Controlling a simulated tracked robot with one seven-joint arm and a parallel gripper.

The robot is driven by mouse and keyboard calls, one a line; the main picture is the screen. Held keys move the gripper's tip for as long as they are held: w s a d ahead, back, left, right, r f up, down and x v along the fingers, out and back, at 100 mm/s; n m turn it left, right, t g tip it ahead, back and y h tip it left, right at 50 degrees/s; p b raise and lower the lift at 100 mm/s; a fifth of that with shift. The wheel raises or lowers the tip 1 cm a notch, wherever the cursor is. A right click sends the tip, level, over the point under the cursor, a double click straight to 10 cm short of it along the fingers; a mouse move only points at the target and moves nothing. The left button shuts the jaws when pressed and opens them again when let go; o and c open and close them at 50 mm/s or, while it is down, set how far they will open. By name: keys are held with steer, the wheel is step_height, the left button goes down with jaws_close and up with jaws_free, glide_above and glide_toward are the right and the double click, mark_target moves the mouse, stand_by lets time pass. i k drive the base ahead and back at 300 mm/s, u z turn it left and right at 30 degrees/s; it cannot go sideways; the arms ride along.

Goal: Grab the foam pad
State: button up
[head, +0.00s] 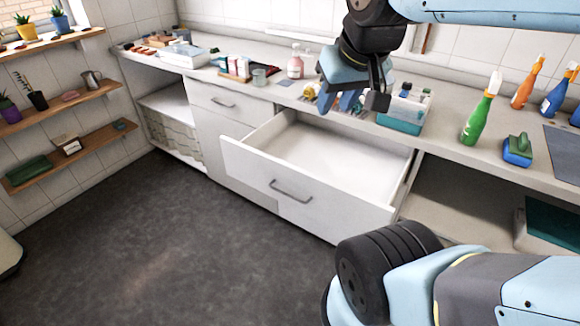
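I cannot pick out the foam pad with certainty. A small blue and green block-like item (517,150), which may be a sponge or a brush, sits on the counter at the right, beside the green spray bottle. My gripper (340,102) points down over the counter's front edge, above the back right part of the open drawer. It is well left of that blue and green item. Its blue fingers show, but whether they are apart or hold anything is too small to tell. Small items on the counter behind it are partly hidden.
The white drawer (245,155) is pulled out and looks empty. A teal-and-clear box (402,122) stands right of my gripper. Green (480,112), orange (527,84) and blue (557,95) spray bottles stand at the right. A soap bottle (295,65) stands left. Dark floor is clear at left.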

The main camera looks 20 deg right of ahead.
mark_target(517, 150)
steer(key=u, duration=1.1)
steer(key=i, duration=0.15)
steer(key=z, duration=2.95)
steer(key=k, duration=0.85)
steer(key=z, duration=0.25)
steer(key=i, duration=0.85)
steer(key=u, duration=0.1)
